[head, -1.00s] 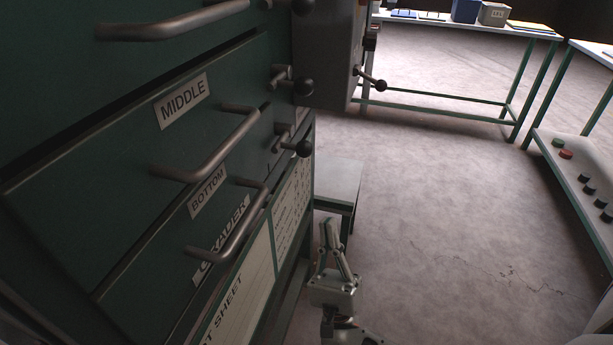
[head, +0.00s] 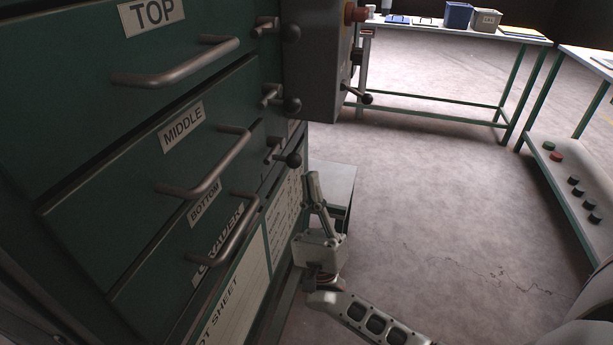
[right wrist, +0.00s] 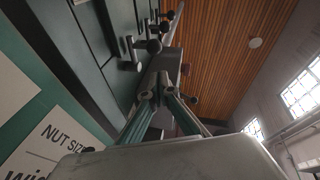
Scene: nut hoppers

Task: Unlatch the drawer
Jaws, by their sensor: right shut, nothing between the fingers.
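The green cabinet has a drawer marked TOP (head: 60,110), a drawer marked MIDDLE (head: 120,185) and a drawer marked BOTTOM (head: 150,265). Each has a grey bar handle, such as the middle handle (head: 207,180). At the right edge of the drawers sit latches with dark ball knobs: the top latch (head: 290,33), the middle latch (head: 291,104) and the bottom latch (head: 294,159). My right gripper (head: 312,176) is shut and empty, just below and right of the bottom latch, apart from it. Latch knobs also show above the fingers in the right wrist view (right wrist: 153,46). My left gripper is out of view.
A grey box (head: 312,70) with a red button and a lever juts out right of the latches. A low grey stand (head: 335,182) is behind my gripper. The floor to the right is clear, up to work tables (head: 455,32).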

